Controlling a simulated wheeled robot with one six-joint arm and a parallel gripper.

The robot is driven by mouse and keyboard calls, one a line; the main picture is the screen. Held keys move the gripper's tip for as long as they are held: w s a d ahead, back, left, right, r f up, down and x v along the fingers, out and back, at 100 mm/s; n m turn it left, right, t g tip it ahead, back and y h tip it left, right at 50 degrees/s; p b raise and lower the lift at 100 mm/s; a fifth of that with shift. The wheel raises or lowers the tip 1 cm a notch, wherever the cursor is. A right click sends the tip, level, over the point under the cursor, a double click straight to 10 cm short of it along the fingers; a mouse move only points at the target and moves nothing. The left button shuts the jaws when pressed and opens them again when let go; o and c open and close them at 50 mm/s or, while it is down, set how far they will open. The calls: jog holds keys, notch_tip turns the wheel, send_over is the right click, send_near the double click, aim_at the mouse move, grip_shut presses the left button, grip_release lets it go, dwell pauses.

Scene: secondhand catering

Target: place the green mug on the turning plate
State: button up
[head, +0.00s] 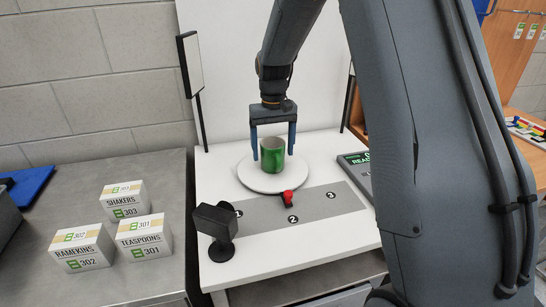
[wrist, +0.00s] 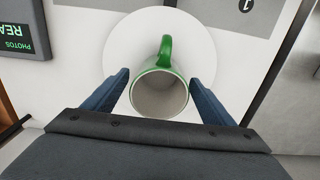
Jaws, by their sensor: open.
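The green mug (head: 273,154) stands upright on the white round turning plate (head: 246,178). In the wrist view the mug (wrist: 165,82) shows its pale inside and its green handle, which points toward the top of the picture. The turning plate (wrist: 121,45) lies around and beneath it. My gripper (head: 273,156) is open, with one blue finger on each side of the mug. In the wrist view a gap shows between each finger and the mug. The mug's base is partly hidden in the wrist view.
A red pointer (head: 288,197) lies at the plate's front edge, by a grey numbered strip (head: 325,202). A black camera-like device (head: 216,225) stands front left, and a display (head: 356,172) stands right. Boxes (head: 145,237) sit on the left counter. A lamp panel (head: 191,64) rises at back left.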

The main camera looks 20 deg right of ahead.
notch_tip(320, 180, up, 9)
jog(key=b, duration=0.3)
jog(key=shift+t, duration=0.6)
jog(key=s+f, duration=0.4)
jog(key=s, duration=0.4)
jog(key=s+f, duration=0.4)
jog(key=s, duration=0.5)
jog(key=s+f, duration=0.4)
jog(key=s, duration=0.4)
jog(key=shift+s+f, duration=0.15)
jog(key=shift+s, duration=0.15)
jog(key=shift+c, duration=0.3)
